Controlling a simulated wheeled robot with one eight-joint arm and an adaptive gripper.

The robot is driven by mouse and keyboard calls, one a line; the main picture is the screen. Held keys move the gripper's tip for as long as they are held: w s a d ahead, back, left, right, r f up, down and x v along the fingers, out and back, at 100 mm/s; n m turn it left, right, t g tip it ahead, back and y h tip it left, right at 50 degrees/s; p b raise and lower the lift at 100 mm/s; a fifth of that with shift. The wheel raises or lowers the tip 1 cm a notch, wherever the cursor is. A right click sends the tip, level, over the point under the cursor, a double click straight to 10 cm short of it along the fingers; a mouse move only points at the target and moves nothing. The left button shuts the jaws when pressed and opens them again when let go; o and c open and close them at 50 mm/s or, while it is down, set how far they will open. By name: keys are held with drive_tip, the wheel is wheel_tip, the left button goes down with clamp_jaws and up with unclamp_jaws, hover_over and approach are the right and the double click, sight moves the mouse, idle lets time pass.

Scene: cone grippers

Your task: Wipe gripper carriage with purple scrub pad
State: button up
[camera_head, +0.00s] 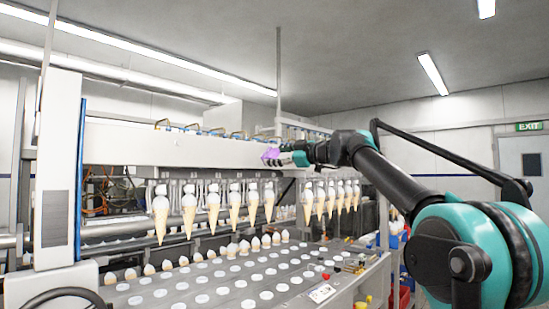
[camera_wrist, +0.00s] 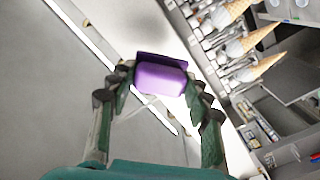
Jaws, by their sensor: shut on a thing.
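My gripper (camera_head: 287,158) is shut on the purple scrub pad (camera_head: 271,154), which it holds up in front of the gripper carriage (camera_head: 170,146). The carriage is a long white beam across the machine. In the wrist view the pad (camera_wrist: 160,79) sits between the two fingertips, with a darker purple strip along its far edge. Several ice cream cones (camera_head: 235,206) hang point down from clamps under the carriage. They also show at upper right in the wrist view (camera_wrist: 250,40). I cannot tell whether the pad touches the carriage.
Below the hanging cones is a conveyor plate (camera_head: 215,290) with rows of round holes, some with cone tops in them. A white upright post (camera_head: 58,170) stands at the left. Small coloured items (camera_head: 340,262) lie at the plate's right edge. An exit door (camera_head: 524,170) is far right.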

drive_tip(key=shift+s+d, duration=0.1)
drive_tip(key=shift+d, duration=0.05)
drive_tip(key=shift+v, duration=1.35)
